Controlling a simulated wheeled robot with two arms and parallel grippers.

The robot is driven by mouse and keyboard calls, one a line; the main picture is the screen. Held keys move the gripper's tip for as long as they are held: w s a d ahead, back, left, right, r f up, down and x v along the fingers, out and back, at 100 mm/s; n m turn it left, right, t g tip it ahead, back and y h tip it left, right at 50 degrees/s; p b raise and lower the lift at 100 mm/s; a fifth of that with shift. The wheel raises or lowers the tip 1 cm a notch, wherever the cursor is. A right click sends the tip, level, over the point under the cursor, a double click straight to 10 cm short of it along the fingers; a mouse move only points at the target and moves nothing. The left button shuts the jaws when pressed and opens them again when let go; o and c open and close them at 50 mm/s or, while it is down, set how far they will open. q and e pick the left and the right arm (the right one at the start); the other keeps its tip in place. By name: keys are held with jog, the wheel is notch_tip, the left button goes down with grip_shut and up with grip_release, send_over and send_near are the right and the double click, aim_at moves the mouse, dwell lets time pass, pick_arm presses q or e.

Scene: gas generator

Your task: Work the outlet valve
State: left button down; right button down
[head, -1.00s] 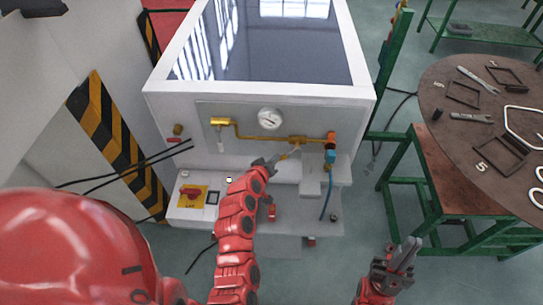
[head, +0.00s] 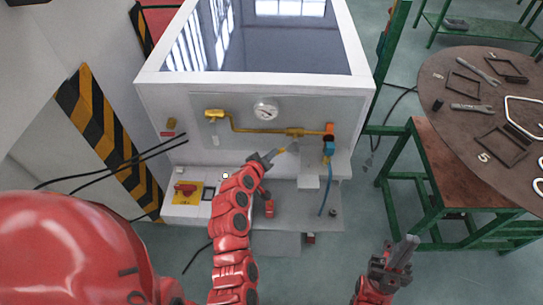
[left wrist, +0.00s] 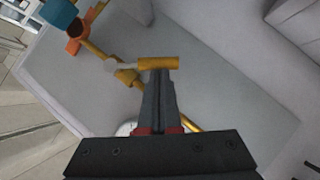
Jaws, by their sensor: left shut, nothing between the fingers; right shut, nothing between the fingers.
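The outlet valve (head: 295,132) sits on the yellow pipe on the panel front, right of the gauge. Its lever has a grey shank and a yellow grip (head: 282,150), pointing down and left. In the left wrist view the yellow grip (left wrist: 158,63) lies across the fingertips of my left gripper (left wrist: 161,74), and the valve body (left wrist: 127,76) is to its left. In the head view my left gripper (head: 271,156) is shut beside the grip's end, empty. Whether they touch is unclear. My right gripper (head: 405,252) is shut and empty, low at the right, away from the panel.
An orange fitting (head: 330,129) and blue connector (head: 328,148) with a hose are right of the valve. A round gauge (head: 265,110) and another yellow valve (head: 214,114) are left. A red switch (head: 185,189) is lower left. A round table (head: 450,130) with tools stands right.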

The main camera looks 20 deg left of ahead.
pick_arm(q)
jog(key=w+d+f+n+t+h+b, duration=0.1)
jog(key=d+f+n+t+h+b, duration=0.2)
jog(key=b, duration=1.7)
jog(key=shift+d+f+n+t+h+b, duration=0.4)
jog(key=shift+f+n+t, duration=0.5)
jog(key=shift+n, duration=1.1)
jog(key=shift+w+d+f, duration=0.1)
jog(key=shift+d, duration=0.05)
